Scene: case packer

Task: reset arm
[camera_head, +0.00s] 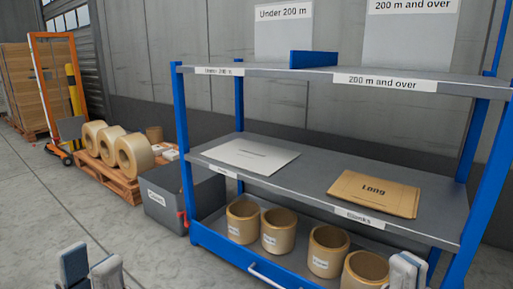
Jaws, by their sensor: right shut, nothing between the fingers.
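My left gripper (91,270) shows at the bottom left, over the floor. Its two grey fingertips stand apart with nothing visible between them, so it looks open. My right gripper (408,271) shows at the bottom right, in front of the lower part of the blue rack (182,150). Its fingertips are together and it is shut on nothing. The rest of both arms is out of view. Both grippers are apart from the sheets on the middle shelf.
The middle shelf (300,190) holds a white sheet (245,155) and a brown "Long" stack (374,193). Several tape rolls (278,230) stand on the bottom shelf. A grey bin (167,205) and a pallet (105,177) with large rolls are left. The left floor (40,210) is clear.

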